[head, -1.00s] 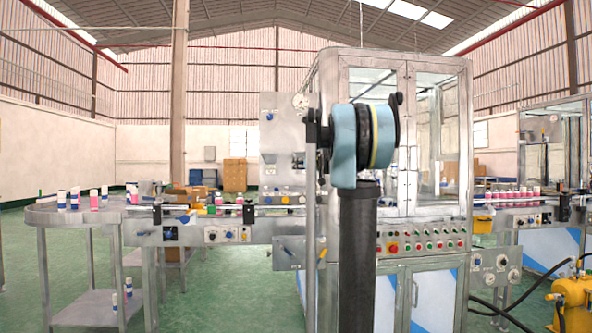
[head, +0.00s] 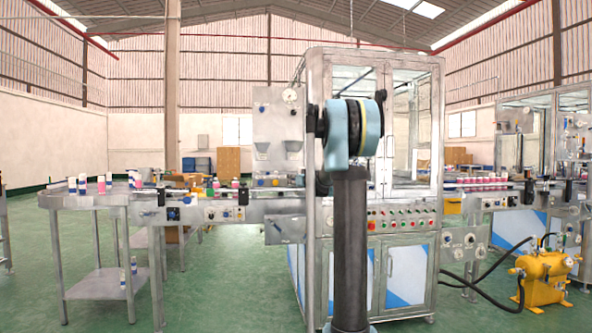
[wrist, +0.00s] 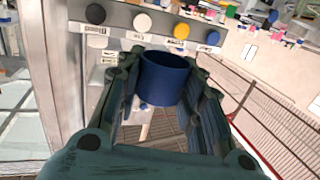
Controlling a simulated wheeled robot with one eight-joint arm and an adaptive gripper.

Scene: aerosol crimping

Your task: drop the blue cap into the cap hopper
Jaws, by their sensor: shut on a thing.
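My gripper (wrist: 165,85) shows in the wrist view, its fingers shut on the blue cap. The blue cap (wrist: 164,78) is a dark blue, round, hollow piece held between the two fingers, with its open end showing. In the head view my gripper and the cap are hidden behind my own arm.
A steel table (head: 85,200) with several small cans stands at left, joined to a conveyor. A glazed machine cabinet (head: 410,130) rises behind my arm. A yellow compressor (head: 545,280) with black hoses is at right. Green floor is clear in front.

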